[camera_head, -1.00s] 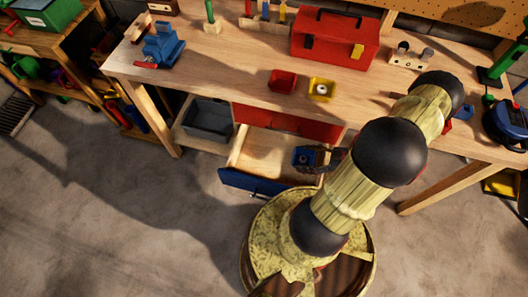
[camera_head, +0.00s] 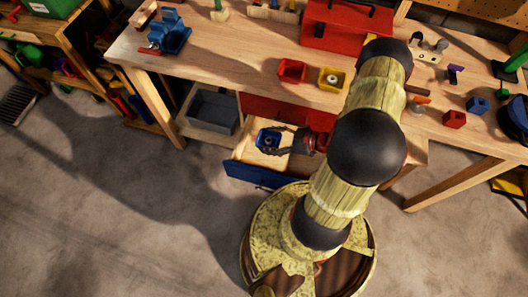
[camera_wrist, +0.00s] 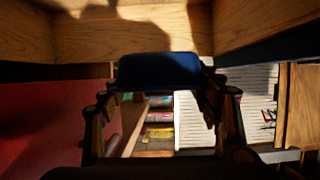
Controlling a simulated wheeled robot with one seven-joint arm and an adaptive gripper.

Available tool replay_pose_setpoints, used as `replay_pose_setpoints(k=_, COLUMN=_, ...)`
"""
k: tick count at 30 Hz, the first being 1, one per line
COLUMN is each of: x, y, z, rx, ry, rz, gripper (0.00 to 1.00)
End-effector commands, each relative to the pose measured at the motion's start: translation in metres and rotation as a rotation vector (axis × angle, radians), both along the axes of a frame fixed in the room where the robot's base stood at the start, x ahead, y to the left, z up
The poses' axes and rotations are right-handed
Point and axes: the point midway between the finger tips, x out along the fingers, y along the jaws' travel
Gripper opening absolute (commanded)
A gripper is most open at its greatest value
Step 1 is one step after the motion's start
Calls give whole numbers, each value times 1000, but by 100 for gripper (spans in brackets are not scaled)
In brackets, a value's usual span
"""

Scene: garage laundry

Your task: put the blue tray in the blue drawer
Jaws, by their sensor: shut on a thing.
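The blue tray (camera_head: 269,138) is a small square tray with something dark and round inside. My gripper (camera_head: 281,140) is shut on its right side and holds it over the open blue drawer (camera_head: 256,176). The drawer has a blue front and a pale wooden inside. In the wrist view the blue tray (camera_wrist: 158,70) shows as a dark blue wall between the fingers of my gripper (camera_wrist: 160,88), with wooden surfaces around it. I cannot tell whether the tray touches the drawer floor.
A shut red drawer (camera_head: 275,111) sits above the open one, under the workbench (camera_head: 230,62). A grey bin (camera_head: 213,110) stands left of the drawer. A red tray (camera_head: 291,70) and a yellow tray (camera_head: 332,79) are on the bench top.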

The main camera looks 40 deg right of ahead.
Motion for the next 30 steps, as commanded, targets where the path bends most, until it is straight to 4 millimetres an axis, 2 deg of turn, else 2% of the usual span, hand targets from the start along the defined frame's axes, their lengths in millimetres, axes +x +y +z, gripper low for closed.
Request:
replay_pose_setpoints(k=7, x=19, y=16, z=0, rx=0, ry=0, rz=2, gripper=39)
replay_pose_setpoints(k=21, x=17, y=14, z=-68, rx=2, ry=0, rz=-1, gripper=39)
replay_pose_setpoints(k=30, x=17, y=14, z=-89, rx=0, ry=0, rz=0, gripper=39)
